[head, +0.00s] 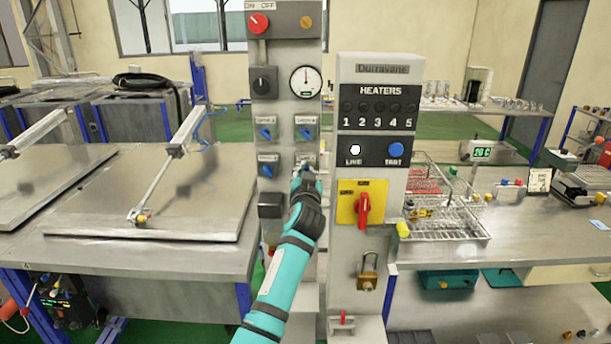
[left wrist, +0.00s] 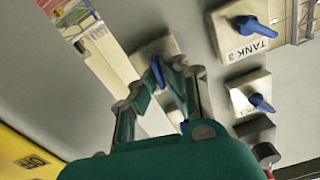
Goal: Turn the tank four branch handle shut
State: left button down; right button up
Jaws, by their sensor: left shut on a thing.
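The tank four branch valve is the lower right one of the group on the grey column. Its pale plate (left wrist: 155,48) and blue handle (left wrist: 157,74) show in the left wrist view. My left gripper (head: 305,174) reaches up to it from below in the head view and covers most of it. In the left wrist view my left gripper (left wrist: 160,70) is shut on the blue handle, one finger on each side. The handle's exact angle is hard to tell. My right gripper is in neither view.
The tank three handle (head: 268,167) is close on the left. Two more blue handles, upper left (head: 265,132) and upper right (head: 305,132), sit above. The heater column with a red switch (head: 363,209) stands close on the right. Metal tank lids (head: 150,190) lie to the left.

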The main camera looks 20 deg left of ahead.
pick_arm(q)
jog(key=shift+w+d+r+m+p, duration=0.1)
jog(key=shift+r+m+p, duration=0.05)
jog(key=shift+m, duration=1.55)
jog(key=shift+d+r+m+p, duration=0.1)
jog(key=shift+m+p, duration=0.05)
jog(key=shift+m, duration=1.55)
jog(key=c, duration=1.5)
grip_release()
jog(key=shift+c, duration=0.2)
jog(key=shift+o, duration=0.3)
jog(key=shift+f, duration=0.15)
jog(key=shift+f, duration=0.15)
jog(key=v, duration=1.2)
